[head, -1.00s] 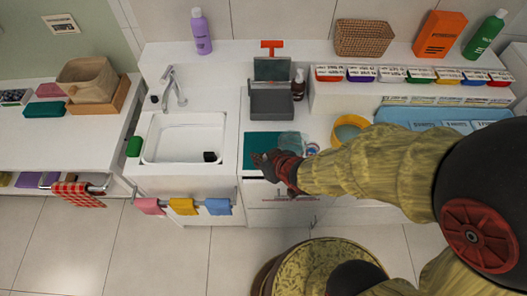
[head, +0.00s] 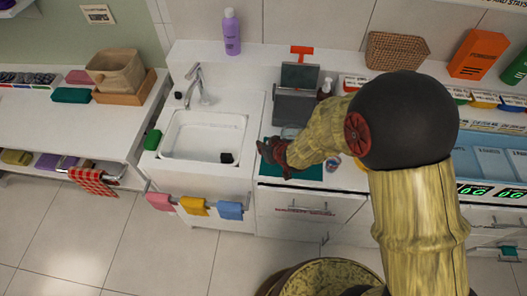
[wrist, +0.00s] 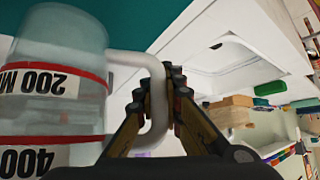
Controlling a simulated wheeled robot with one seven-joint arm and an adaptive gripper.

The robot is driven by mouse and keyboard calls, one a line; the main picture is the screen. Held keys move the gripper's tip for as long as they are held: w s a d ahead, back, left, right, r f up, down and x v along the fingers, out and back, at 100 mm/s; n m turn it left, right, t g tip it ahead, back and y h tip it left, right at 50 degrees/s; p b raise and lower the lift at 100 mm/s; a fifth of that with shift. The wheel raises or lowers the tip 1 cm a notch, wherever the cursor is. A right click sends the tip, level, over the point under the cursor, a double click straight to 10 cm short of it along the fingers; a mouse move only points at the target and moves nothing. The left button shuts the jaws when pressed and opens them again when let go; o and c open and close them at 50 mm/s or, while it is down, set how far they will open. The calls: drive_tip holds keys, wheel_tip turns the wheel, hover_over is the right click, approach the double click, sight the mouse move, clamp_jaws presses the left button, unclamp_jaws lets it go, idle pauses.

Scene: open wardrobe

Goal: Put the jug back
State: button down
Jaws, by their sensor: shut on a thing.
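The jug is a clear measuring jug (wrist: 50,60) with red bands and black 200 ML and 400 labels, shown inverted in the wrist view. My gripper (wrist: 165,90) is shut on its white handle (wrist: 153,70), with the jug body to the left of the fingers. In the head view my gripper (head: 270,152) is over the left part of a teal mat (head: 300,173) on the counter, right of the sink. Only a bit of the jug (head: 290,132) shows there behind my arm. I cannot tell whether its base touches the mat.
The white sink (head: 205,138) with a tap (head: 200,88) is on the left. A row of small labelled boxes and blue trays (head: 490,162) lies right. My arm covers the counter's middle.

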drive_tip(key=shift+f+b, duration=0.45)
drive_tip(key=shift+f, duration=1.1)
drive_tip(key=shift+f, duration=0.2)
drive_tip(key=c, duration=2)
unclamp_jaws()
drive_tip(key=shift+o, duration=0.4)
drive_tip(key=shift+s+d+r, duration=0.1)
drive_tip(key=shift+s+r, duration=0.05)
drive_tip(key=shift+r, duration=0.35)
drive_tip(key=p+v, duration=0.3)
drive_tip(key=v, duration=0.8)
